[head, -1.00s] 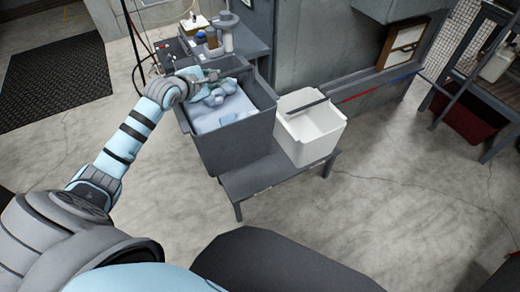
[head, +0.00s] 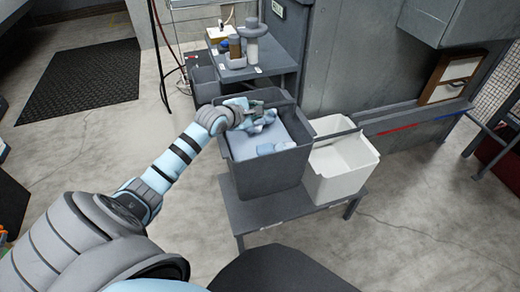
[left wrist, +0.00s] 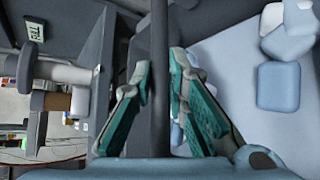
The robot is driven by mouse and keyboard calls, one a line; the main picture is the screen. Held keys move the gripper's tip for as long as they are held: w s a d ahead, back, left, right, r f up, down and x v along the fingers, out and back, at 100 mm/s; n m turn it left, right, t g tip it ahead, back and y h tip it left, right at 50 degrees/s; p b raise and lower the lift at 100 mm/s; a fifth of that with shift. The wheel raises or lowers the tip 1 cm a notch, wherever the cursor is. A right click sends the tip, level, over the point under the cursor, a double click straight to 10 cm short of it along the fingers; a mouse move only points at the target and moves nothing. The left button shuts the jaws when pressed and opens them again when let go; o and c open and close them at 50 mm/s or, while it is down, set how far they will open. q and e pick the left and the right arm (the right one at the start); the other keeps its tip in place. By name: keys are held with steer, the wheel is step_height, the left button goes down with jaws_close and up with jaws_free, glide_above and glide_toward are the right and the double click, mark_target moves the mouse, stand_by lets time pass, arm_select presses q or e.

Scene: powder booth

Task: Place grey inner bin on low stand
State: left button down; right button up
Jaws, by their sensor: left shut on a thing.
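The grey inner bin (head: 265,177) is an open dark grey tub with a pale blue liner and several pale blue lumps inside. It appears to stand on the left part of the low stand (head: 290,213), a dark grey bench, though its underside is hidden. My left gripper (head: 248,116) is at the bin's back-left rim. In the left wrist view, the green-padded fingers of my left gripper (left wrist: 162,65) lie on either side of the bin's wall (left wrist: 159,30), shut on it. My right gripper is out of view.
A white bin (head: 338,178) stands on the stand just right of the grey bin. A dark table (head: 283,62) with bottles and jars is behind. A grey wall unit (head: 340,70) rises at the back.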

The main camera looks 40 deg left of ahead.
mark_target(260, 139)
arm_select(q)
step_height(260, 139, down, 10)
steer(key=b, duration=0.5)
steer(key=shift+d, duration=0.15)
step_height(260, 139, down, 3)
steer(key=shift+f+b, duration=0.2)
steer(key=shift+b, duration=0.8)
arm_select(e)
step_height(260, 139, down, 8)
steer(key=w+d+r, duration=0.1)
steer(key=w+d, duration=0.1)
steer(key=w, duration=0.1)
arm_select(q)
step_height(260, 139, down, 8)
steer(key=b, duration=0.5)
steer(key=shift+w+f, duration=0.1)
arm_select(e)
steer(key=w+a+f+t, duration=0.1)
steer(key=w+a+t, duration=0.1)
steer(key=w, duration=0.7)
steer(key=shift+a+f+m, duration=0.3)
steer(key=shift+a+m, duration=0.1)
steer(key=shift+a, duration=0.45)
arm_select(q)
steer(key=c, duration=1.6)
jaws_free()
